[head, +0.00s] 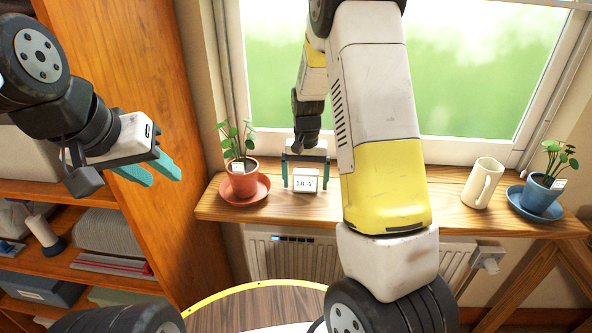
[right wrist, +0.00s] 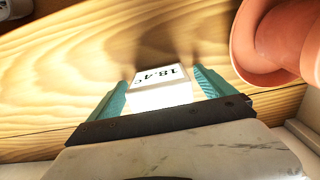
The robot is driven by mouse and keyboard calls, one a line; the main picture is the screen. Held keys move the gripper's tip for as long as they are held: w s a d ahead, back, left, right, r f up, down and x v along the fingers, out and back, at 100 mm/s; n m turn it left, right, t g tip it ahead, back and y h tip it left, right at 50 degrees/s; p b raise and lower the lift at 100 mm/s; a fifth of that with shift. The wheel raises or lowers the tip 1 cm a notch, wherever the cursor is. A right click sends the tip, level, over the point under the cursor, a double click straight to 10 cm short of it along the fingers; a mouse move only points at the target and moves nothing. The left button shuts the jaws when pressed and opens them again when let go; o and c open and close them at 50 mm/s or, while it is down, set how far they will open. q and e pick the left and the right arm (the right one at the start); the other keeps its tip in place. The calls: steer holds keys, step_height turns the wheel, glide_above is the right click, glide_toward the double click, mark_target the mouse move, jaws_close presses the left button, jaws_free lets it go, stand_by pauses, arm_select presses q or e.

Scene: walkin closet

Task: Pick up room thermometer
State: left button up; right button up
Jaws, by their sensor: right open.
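The room thermometer (head: 305,181) is a small white block with a digital reading, standing on the wooden windowsill. In the right wrist view the thermometer (right wrist: 160,88) sits between the two teal fingers, with its "18.4" reading visible. My right gripper (head: 305,178) is open around it, one finger on each side; a small gap shows beside at least one finger. In the right wrist view my right gripper (right wrist: 162,90) has its fingers near the sill surface. My left gripper (head: 155,172) is open and empty at the left, in front of the wooden shelf unit.
A terracotta pot plant (head: 240,178) on a saucer (head: 245,195) stands close left of the thermometer; the pot (right wrist: 285,35) shows in the right wrist view. A white jug (head: 481,184) and blue pot (head: 541,193) stand right on the windowsill (head: 452,205). A radiator (head: 295,258) hangs below.

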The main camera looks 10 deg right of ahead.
steer(key=c, duration=1.5)
steer(key=shift+r, duration=0.15)
